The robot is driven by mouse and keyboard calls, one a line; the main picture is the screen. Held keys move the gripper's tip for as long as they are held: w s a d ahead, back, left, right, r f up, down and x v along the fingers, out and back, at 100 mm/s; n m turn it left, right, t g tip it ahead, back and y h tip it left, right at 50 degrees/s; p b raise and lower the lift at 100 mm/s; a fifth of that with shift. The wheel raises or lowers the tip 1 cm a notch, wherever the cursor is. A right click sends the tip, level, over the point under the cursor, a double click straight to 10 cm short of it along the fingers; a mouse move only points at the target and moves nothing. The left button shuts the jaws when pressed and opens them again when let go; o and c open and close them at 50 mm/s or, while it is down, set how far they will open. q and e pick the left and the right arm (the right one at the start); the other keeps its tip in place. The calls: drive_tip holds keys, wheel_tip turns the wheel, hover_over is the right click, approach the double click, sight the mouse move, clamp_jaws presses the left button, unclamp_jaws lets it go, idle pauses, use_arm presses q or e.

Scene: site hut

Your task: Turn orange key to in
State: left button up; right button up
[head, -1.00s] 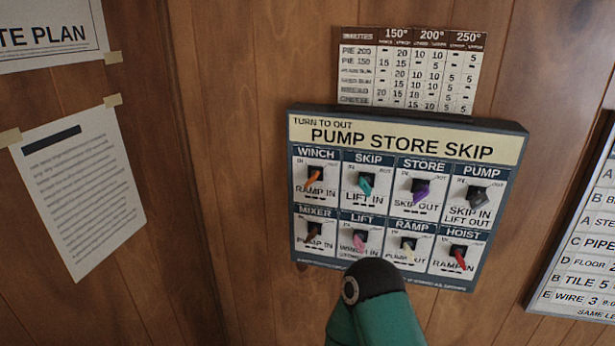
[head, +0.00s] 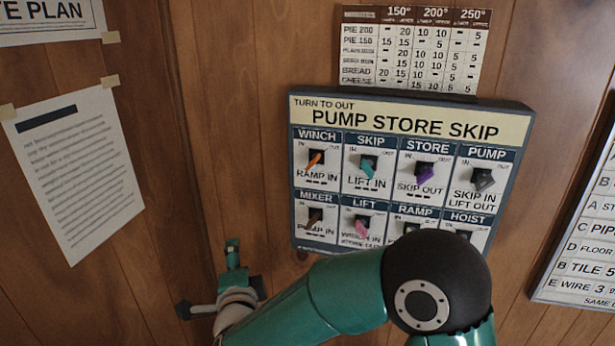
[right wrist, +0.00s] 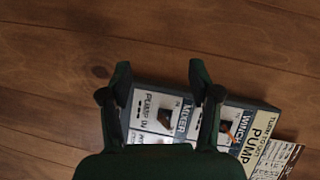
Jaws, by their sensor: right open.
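The orange key (head: 315,160) sits in the WINCH switch at the top left of the key panel (head: 410,122). It slants from lower left to upper right; IN is marked at upper left and OUT at upper right. I cannot tell its exact setting. My right gripper (head: 222,292) is open and empty, left of and below the panel's lower left corner, apart from the key. In the right wrist view the open fingers (right wrist: 160,72) show before the panel, with the orange key (right wrist: 231,132) beyond the right finger. My left gripper is out of view.
Several other coloured keys share the panel, including teal (head: 368,167) and brown (head: 315,218) ones close to the orange one. My right arm covers the panel's lower right. Taped paper (head: 75,180) hangs at left. A board (head: 585,240) hangs at right.

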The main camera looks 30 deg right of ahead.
drive_tip(key=s+d+r+m+h, duration=0.2)
drive_tip(key=s+r+m+h, duration=0.15)
drive_tip(key=r+m, duration=0.4)
drive_tip(key=m+g+h+b, duration=0.1)
drive_tip(key=m+g+h, duration=0.25)
drive_tip(key=m, duration=0.45)
approach(310, 166)
drive_tip(key=shift+h, duration=0.4)
drive_tip(key=p+x, duration=0.2)
drive_tip(key=x, duration=0.3)
drive_tip(key=p+x, duration=0.2)
drive_tip(key=x, duration=0.3)
drive_tip(key=shift+w+f, duration=0.15)
drive_tip(key=shift+f, duration=0.05)
drive_tip(key=shift+c, duration=0.3)
drive_tip(key=c, duration=1.1)
drive_tip(key=shift+a, duration=0.15)
